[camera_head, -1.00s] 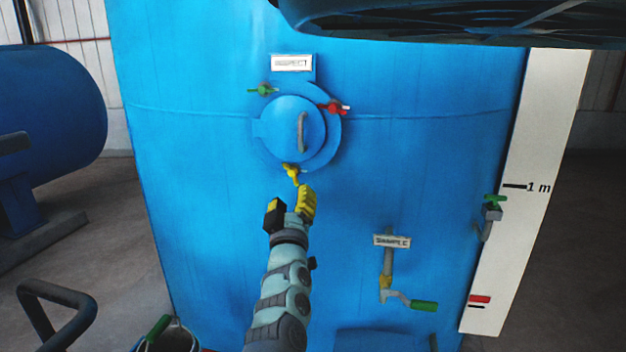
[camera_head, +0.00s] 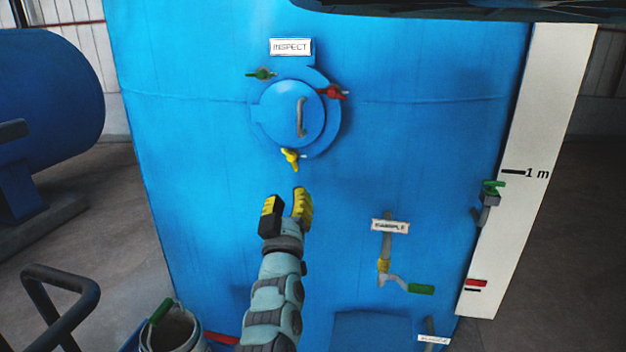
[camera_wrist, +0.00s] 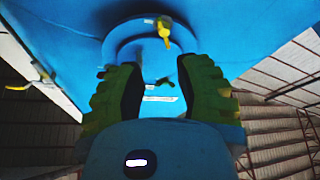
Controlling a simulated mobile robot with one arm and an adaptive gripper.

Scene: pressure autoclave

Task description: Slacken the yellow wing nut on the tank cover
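The yellow wing nut (camera_head: 290,158) sits at the bottom edge of the round blue tank cover (camera_head: 283,112), which has a grey handle. A green wing nut (camera_head: 262,73) is at its upper left and a red one (camera_head: 332,92) at its upper right. My gripper (camera_head: 285,200) is open and empty, below the yellow wing nut and apart from it. In the wrist view the yellow wing nut (camera_wrist: 164,32) shows above and between my two spread fingers (camera_wrist: 160,85), against the cover's rim.
An INSPECT label (camera_head: 291,47) is above the cover. A SAMPLE valve with a green handle (camera_head: 420,289) sticks out at the lower right. A white level board (camera_head: 530,160) stands at the tank's right edge. A dark rail (camera_head: 60,300) and a bucket (camera_head: 172,330) are at the lower left.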

